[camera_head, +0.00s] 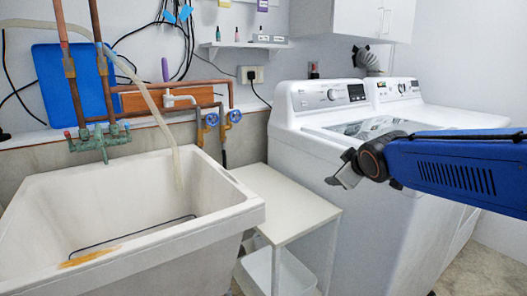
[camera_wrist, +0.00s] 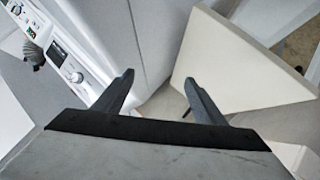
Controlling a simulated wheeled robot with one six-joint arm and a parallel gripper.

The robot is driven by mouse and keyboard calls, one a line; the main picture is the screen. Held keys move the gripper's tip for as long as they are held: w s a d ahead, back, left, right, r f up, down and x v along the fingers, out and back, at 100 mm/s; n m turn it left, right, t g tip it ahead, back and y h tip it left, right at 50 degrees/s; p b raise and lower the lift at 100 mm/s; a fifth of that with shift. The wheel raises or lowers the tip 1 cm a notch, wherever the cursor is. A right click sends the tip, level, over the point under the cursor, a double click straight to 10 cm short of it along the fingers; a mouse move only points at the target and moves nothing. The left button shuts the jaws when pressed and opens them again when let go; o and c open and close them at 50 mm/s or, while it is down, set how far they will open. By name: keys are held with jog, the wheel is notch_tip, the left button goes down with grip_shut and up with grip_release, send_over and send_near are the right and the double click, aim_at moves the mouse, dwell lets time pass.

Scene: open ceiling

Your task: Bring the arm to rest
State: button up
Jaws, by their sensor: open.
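My blue arm (camera_head: 455,165) reaches in from the right edge of the head view, roughly level, in front of the white washing machines. My gripper (camera_head: 343,172) is at its left end, in front of the nearer machine and above the right side of the small white table. In the wrist view the two dark fingers of my gripper (camera_wrist: 158,82) stand apart with nothing between them. No object is held.
The nearer washing machine (camera_head: 300,150) stands close behind my gripper. The white side table (camera_head: 285,205) is below it, and also shows in the wrist view (camera_wrist: 235,65). A white sink (camera_head: 225,212) stands left. A bin (camera_head: 290,272) sits under the table.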

jog(key=s+d+f+m+g, duration=0.2)
jog(key=s+f, duration=0.3)
jog(key=s, duration=0.5)
jog(key=s+d+f+m+g, duration=0.2)
jog(key=s+f+m, duration=0.2)
jog(key=s, duration=0.7)
jog(key=s+d+f+m+g, duration=0.2)
jog(key=s+f, duration=0.5)
jog(key=s, duration=0.4)
jog(key=shift+s+m+g+h, duration=0.2)
jog(key=shift+m+g+h, duration=0.1)
jog(key=shift+m+g, duration=0.25)
